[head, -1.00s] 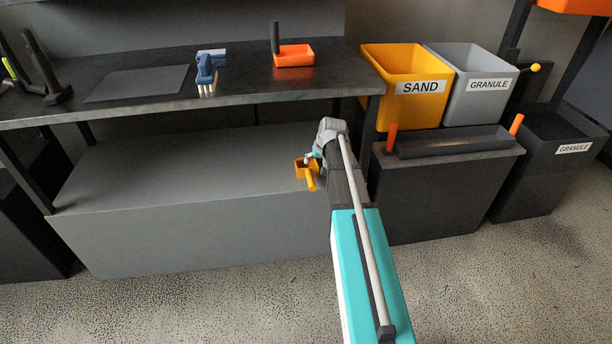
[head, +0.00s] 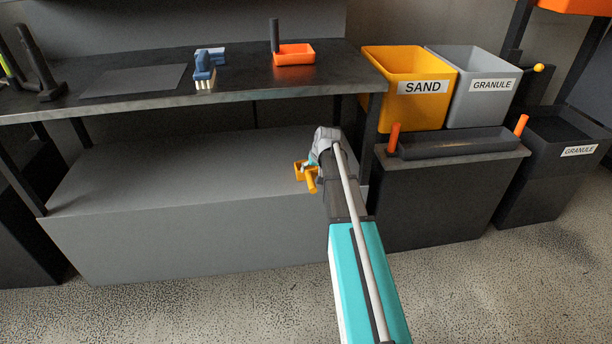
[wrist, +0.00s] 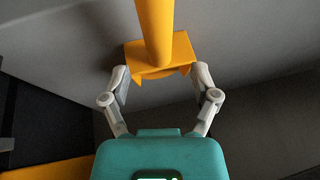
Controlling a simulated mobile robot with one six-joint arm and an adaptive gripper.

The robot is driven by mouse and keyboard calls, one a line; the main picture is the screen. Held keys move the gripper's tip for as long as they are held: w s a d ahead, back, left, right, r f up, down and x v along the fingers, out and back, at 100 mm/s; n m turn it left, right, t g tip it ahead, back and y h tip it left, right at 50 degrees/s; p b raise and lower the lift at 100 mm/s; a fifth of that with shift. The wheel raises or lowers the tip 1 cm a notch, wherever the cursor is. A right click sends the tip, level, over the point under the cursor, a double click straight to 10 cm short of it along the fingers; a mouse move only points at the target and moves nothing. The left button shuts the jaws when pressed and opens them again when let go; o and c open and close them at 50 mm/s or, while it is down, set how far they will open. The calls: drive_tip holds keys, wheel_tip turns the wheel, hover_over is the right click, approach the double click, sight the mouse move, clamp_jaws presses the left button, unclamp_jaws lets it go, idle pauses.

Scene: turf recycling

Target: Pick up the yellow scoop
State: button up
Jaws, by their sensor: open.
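The yellow scoop (head: 311,182) is at the right part of the grey lower shelf, near its front edge, with its handle toward the head camera. In the wrist view the scoop (wrist: 160,53) is at top centre, its handle running up out of the frame. My gripper (wrist: 160,78) is open, with one finger on each side of the scoop's body. The fingertips are close to the scoop's sides; I cannot tell whether they touch. In the head view my gripper (head: 313,161) is partly hidden by my arm.
The dark worktop (head: 235,85) overhangs the grey lower shelf (head: 190,170). On it are an orange tray (head: 294,57) and a blue brush (head: 205,70). The yellow SAND bin (head: 402,65) and grey GRANULE bin (head: 486,70) stand to the right. The shelf's left is clear.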

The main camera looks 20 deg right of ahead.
sight(310, 174)
drive_tip(key=shift+f, duration=0.15)
drive_tip(key=shift+b+x, duration=2.35)
drive_tip(key=shift+x, duration=0.15)
drive_tip(key=shift+w+d, duration=0.1)
drive_tip(key=shift+w, duration=0.1)
clamp_jaws()
